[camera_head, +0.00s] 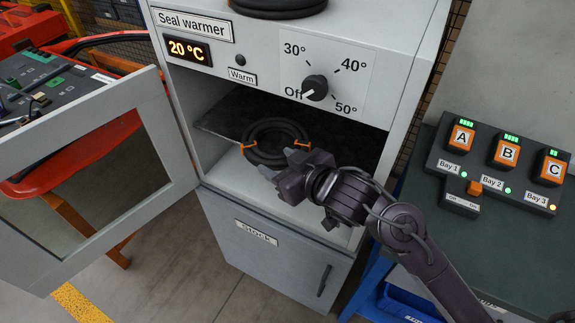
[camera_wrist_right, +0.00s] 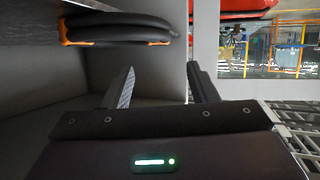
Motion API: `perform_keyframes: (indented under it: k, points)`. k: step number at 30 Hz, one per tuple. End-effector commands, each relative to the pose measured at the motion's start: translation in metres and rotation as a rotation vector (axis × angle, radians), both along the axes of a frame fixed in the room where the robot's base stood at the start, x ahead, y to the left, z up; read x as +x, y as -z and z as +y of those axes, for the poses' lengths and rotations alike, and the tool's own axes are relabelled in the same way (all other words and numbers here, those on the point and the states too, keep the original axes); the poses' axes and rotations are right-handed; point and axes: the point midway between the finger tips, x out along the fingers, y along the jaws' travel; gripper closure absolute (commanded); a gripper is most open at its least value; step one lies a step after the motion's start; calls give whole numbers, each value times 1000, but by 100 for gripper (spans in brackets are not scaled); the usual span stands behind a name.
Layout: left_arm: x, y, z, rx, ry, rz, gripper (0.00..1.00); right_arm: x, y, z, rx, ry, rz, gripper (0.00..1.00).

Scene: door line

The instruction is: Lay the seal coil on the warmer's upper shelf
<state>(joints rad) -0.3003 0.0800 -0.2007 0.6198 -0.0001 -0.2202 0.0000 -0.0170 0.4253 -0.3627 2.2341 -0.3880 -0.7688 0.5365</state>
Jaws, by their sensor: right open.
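The seal coil (camera_head: 275,142) is a black ring bundle with orange clips. It lies on the dark upper shelf (camera_head: 225,118) inside the open seal warmer (camera_head: 190,55), with its near side at or over the shelf's front edge. In the right wrist view the coil (camera_wrist_right: 115,30) shows at the top left, against the dark shelf face, outside the gap between my fingers. My right gripper (camera_head: 281,163) is open and empty, just in front of the coil's near side; it also shows in the wrist view (camera_wrist_right: 165,85). My left gripper is not in view.
The warmer's windowed door (camera_head: 185,150) stands open to the left. Another black coil (camera_head: 280,8) rests on the warmer's top. The display reads 20 °C and the dial (camera_head: 314,88) points to Off. A battery charger (camera_head: 500,165) sits at right.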

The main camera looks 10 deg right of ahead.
Motion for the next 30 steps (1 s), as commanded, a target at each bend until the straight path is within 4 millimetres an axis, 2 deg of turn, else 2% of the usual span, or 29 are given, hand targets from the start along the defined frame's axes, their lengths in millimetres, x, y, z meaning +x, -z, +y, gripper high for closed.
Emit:
perform_keyframes:
  k: [3, 7, 23, 26, 30]
  points:
    - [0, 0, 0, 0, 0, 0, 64, -13, -6, -8, -1, 0, 1, 47]
    - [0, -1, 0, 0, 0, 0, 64, -19, -9, -12, -1, 0, 1, 47]
    - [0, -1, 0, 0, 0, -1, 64, -20, -10, -13, 0, 3, 2, 47]
    - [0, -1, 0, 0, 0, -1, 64, -22, -3, -20, -13, 41, 28, 47]
    - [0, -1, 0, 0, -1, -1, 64, -39, 30, -56, -91, 193, 169, 47]
